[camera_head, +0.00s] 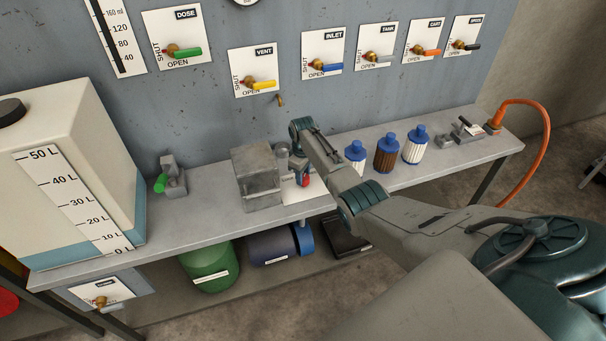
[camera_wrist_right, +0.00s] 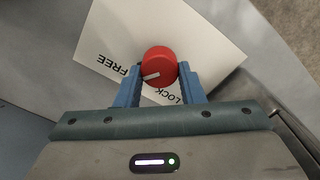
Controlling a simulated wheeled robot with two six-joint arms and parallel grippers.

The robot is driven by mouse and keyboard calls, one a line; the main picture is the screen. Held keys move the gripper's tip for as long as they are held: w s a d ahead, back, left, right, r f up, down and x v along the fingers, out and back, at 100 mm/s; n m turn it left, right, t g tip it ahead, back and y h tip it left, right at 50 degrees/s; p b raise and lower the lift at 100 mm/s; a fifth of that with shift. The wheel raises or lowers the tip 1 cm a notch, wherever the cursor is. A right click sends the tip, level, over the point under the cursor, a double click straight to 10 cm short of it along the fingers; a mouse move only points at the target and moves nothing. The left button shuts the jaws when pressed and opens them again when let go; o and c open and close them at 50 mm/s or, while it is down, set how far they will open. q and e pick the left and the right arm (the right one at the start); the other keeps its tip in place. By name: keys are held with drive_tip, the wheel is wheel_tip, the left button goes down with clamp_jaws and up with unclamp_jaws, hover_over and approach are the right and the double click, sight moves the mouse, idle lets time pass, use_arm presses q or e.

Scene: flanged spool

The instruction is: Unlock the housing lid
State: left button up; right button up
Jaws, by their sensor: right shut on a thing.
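The housing is a grey metal box (camera_head: 262,190) with its lid (camera_head: 252,158) down, in the middle of the bench. A red round knob (camera_wrist_right: 158,62) sits over a white plate (camera_wrist_right: 215,60) marked FREE and LOCK. Its white line points toward the left in the right wrist view, between the two words. In the head view the knob (camera_head: 304,181) shows small beside the box's right side. My right gripper (camera_wrist_right: 160,82) has its blue fingers on both sides of the knob, shut on it. My right arm hides part of the plate in the head view. My left gripper is not in view.
Blue-capped bottles (camera_head: 386,150) stand right of my right gripper on the bench (camera_head: 215,210). A clamp with a green handle (camera_head: 168,180) and a large white tank (camera_head: 75,150) are to the left. Valve levers line the wall behind.

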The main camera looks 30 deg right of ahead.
drive_tip(key=o, duration=1)
wheel_tip(320, 180, up, 11)
drive_tip(key=b, duration=0.2)
